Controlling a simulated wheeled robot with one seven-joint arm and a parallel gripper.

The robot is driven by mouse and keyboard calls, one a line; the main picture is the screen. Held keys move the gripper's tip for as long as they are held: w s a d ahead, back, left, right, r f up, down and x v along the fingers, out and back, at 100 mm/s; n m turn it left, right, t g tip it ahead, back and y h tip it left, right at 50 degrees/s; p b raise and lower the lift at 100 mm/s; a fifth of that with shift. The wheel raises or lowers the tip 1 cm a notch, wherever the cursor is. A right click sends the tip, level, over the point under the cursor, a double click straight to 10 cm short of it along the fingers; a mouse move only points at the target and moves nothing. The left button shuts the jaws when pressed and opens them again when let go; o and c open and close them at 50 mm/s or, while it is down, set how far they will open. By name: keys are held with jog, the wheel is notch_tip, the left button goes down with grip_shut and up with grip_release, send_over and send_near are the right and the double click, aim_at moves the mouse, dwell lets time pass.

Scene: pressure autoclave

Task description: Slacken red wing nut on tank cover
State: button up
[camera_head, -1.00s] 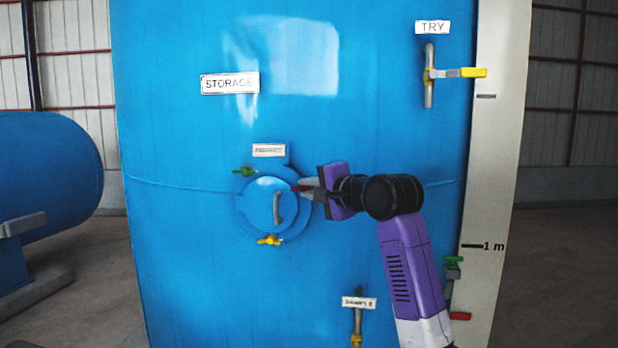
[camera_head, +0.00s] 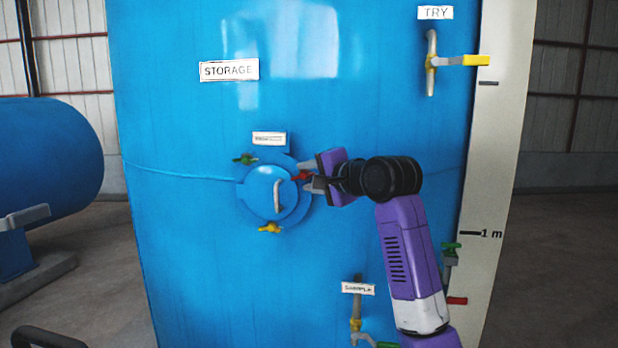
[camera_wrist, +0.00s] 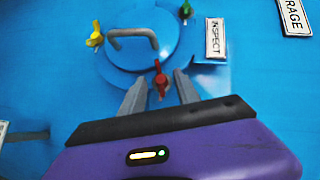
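The red wing nut (camera_head: 301,177) sits at the right edge of the round blue cover (camera_head: 262,194) on the tank. In the wrist view the red wing nut (camera_wrist: 160,80) stands between my gripper's two fingertips, with a gap on each side. My gripper (camera_head: 311,174) is open, with one finger above and one below the nut in the head view; it also shows in the wrist view (camera_wrist: 160,92). The cover's grey handle (camera_head: 280,197) is left of the nut.
A green wing nut (camera_head: 245,159) and a yellow one (camera_head: 270,229) sit on the cover's rim. The inspect label (camera_wrist: 215,38) is above the cover. A yellow-handled TRY valve (camera_head: 455,61) is at upper right. A sample valve (camera_head: 356,318) is below.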

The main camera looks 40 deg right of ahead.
jog(key=b+v, duration=0.2)
jog(key=v, duration=0.5)
jog(key=shift+s, duration=0.35)
